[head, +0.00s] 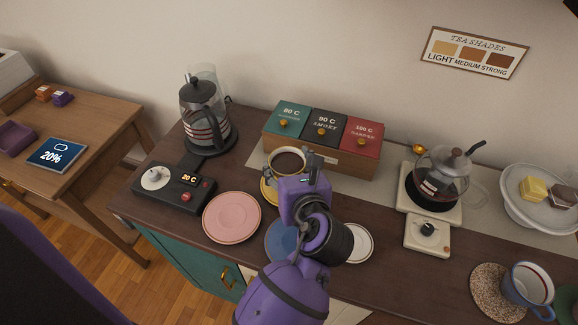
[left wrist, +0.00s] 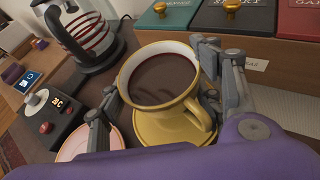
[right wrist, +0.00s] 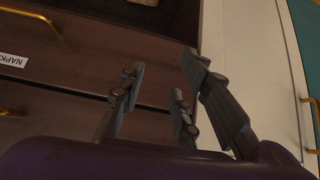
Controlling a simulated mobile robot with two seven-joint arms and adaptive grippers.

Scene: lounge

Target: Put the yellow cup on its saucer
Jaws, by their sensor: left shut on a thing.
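The yellow cup (head: 273,167), full of dark liquid, is upright between the fingers of my left gripper (head: 303,178), which is shut on it. The cup also shows large in the left wrist view (left wrist: 150,100), with its handle toward the lower right. The yellow saucer (head: 266,192) lies on the counter, mostly hidden by the cup and my gripper; its surface shows below the cup in the left wrist view (left wrist: 165,131). I cannot tell whether cup and saucer touch. My right gripper (right wrist: 160,85) is open and empty, in front of wooden drawers.
A pink saucer (head: 232,218), a blue saucer (head: 280,240) and a white saucer (head: 360,243) are nearby. A tea box (head: 318,157) stands behind the cup. A kettle (head: 203,112) is at left; a glass teapot (head: 441,176) on a warmer is at right.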

